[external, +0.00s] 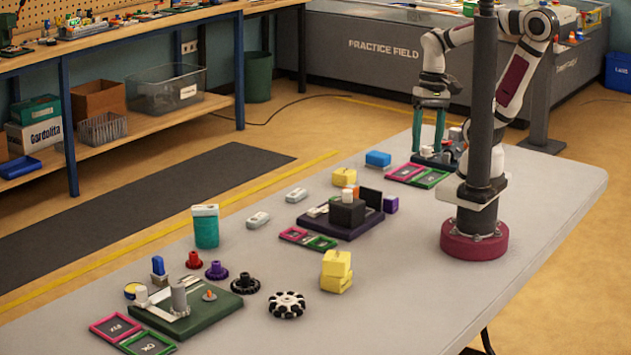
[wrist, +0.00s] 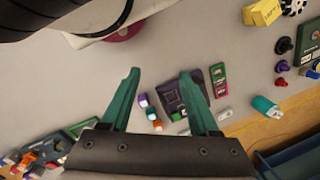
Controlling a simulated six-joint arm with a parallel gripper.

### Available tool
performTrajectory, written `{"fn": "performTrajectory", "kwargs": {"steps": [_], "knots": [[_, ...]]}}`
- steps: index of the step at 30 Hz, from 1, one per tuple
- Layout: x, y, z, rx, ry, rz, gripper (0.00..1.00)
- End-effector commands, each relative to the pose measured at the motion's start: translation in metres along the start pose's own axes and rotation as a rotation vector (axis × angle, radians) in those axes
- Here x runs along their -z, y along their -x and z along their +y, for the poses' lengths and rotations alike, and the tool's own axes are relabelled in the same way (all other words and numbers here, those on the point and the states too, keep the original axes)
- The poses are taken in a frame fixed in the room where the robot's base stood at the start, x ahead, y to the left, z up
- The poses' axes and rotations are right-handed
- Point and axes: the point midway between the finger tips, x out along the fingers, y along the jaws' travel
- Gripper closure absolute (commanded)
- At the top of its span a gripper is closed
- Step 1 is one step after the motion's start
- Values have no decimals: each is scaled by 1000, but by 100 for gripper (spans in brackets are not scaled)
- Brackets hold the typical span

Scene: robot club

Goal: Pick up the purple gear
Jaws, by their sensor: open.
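The purple gear (external: 216,271) sits on the grey table in the front left part of the external view, between a red gear (external: 194,260) and a black gear (external: 245,284). In the wrist view the purple gear (wrist: 282,66) is small near the right edge, with the red gear (wrist: 281,83) below it. My gripper (external: 428,148) is at the far end of the table, well away from the purple gear. Its teal fingers are open and spread apart in the wrist view (wrist: 159,74), with nothing between them.
A green board (external: 215,309) with parts is beside the gears. A black-and-white wheel (external: 287,305), yellow blocks (external: 336,270) and a teal cylinder (external: 206,228) stand around them. A dark purple board (external: 340,228) with a black block lies between my gripper and the gears.

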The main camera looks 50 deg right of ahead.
Motion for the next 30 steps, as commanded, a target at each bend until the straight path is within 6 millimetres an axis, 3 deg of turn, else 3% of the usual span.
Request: {"fn": "performTrajectory", "kwargs": {"steps": [6,8,10,11,13,14,15,17,18,21,25,27,30], "knots": [[5,0,1,-41,2,0,38],[20,-1,2,-147,8,15,38],[56,-3,-9,-335,33,108,38],[74,-6,-23,-412,53,184,38],[114,-18,-80,-518,128,426,38],[124,-28,-114,-524,173,541,38],[127,-44,-165,-491,241,692,38],[108,-78,-245,-369,359,886,38],[83,-102,-290,-263,433,974,38],[12,-154,-362,-14,579,1070,38],[-52,-195,-396,177,682,1075,38],[-64,-204,-402,216,699,1071,38],[-52,-215,-413,225,700,1070,38]]}}
